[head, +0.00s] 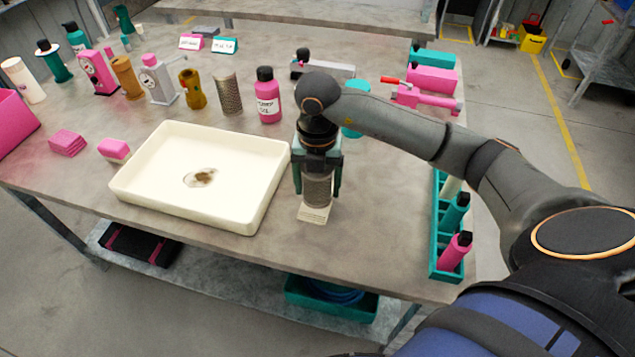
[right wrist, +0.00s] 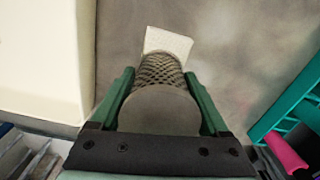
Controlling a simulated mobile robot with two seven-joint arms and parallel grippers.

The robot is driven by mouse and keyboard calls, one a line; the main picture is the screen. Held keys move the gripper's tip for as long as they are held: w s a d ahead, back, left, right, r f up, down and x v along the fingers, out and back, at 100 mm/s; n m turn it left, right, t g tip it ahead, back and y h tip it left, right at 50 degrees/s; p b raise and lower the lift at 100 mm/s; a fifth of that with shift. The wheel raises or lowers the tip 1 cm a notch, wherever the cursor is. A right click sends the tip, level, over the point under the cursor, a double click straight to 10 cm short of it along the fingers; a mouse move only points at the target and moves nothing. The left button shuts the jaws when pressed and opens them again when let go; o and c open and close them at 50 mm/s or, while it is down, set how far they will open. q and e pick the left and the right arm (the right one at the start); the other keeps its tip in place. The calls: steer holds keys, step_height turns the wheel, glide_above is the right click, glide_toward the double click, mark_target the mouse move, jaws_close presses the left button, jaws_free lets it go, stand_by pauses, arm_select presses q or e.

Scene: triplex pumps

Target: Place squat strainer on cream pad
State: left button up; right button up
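The squat strainer (head: 317,190), a grey mesh cylinder, is upright between the fingers of my right gripper (head: 317,178). In the right wrist view its round flat top (right wrist: 160,110) faces the camera, and the green fingers lie close along both sides. The gripper appears shut on it. The cream pad (head: 314,215) lies on the table directly below the strainer, partly hidden by it; its far part shows in the right wrist view (right wrist: 168,42). The strainer's lower end overlaps the pad, but I cannot tell whether it touches. My left gripper is not in view.
A large cream tray (head: 137,190) with a dark stain is just left of my right gripper. A teal rack (head: 436,235) with bottles stands to the right. Behind are a pink bottle (head: 268,98), another mesh cylinder (head: 228,92) and several pumps. Bare table lies around the pad.

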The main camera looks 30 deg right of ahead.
steer(key=shift+o, duration=1.4)
steer(key=shift+r, duration=0.1)
step_height(320, 180, up, 12)
steer(key=shift+r+p, duration=0.1)
steer(key=shift+p, duration=0.8)
